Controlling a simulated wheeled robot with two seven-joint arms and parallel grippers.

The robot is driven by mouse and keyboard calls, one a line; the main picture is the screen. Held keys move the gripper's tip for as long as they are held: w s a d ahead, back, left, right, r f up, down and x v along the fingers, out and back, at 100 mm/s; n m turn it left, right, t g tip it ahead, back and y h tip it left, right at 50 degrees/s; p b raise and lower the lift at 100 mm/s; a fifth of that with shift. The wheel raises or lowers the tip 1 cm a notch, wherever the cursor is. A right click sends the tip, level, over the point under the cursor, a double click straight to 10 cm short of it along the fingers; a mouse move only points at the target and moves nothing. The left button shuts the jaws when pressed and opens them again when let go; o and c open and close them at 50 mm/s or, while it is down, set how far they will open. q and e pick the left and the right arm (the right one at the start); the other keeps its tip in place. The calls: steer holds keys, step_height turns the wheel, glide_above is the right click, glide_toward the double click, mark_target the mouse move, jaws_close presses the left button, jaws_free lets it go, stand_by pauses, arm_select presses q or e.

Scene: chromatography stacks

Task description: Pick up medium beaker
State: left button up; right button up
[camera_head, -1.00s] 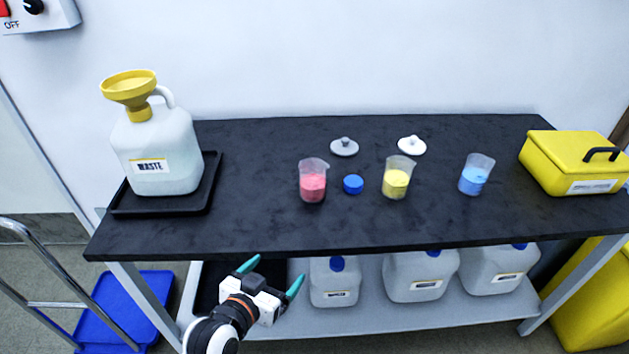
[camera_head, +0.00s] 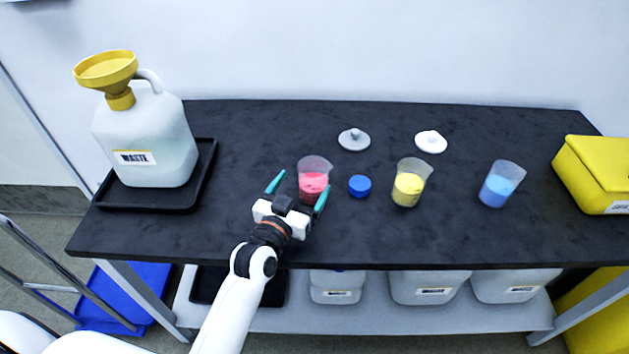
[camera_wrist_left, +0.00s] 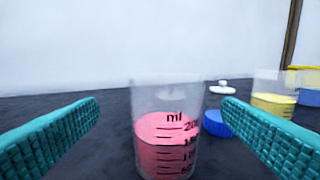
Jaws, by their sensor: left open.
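Three clear beakers stand upright on the black bench: one with red contents (camera_head: 313,187), one with yellow contents (camera_head: 408,188) and one with blue contents (camera_head: 497,190). They look close in size, so I cannot tell which is the medium one. My left gripper (camera_head: 298,190) is open and empty, its teal fingers pointing toward the red beaker. In the left wrist view the red beaker (camera_wrist_left: 165,140) stands ahead, between the lines of the two spread fingers, with "ml" markings facing me. The yellow beaker (camera_wrist_left: 273,100) is farther right there. My right gripper is out of view.
A blue cap (camera_head: 359,186) lies just right of the red beaker. A grey lid (camera_head: 354,140) and a white lid (camera_head: 431,142) lie behind. A waste jug (camera_head: 150,140) with a yellow funnel stands in a black tray (camera_head: 205,165) at left. A yellow box (camera_head: 600,175) is at right.

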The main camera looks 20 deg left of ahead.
mark_target(319, 164)
arm_select(q)
steer(key=shift+w+d, duration=0.1)
steer(key=shift+w, duration=0.55)
steer(key=shift+w+d, duration=0.1)
steer(key=shift+w, duration=0.45)
steer(key=w, duration=0.1)
steer(key=w+d, duration=0.1)
steer(key=w, duration=0.1)
steer(key=shift+w, duration=0.3)
steer(key=shift+w+f, duration=0.1)
steer(key=shift+w, duration=0.4)
steer(key=c, duration=1.1)
steer(key=shift+c, duration=0.6)
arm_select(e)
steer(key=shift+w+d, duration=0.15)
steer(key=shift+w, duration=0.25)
arm_select(q)
steer(key=shift+r, duration=0.25)
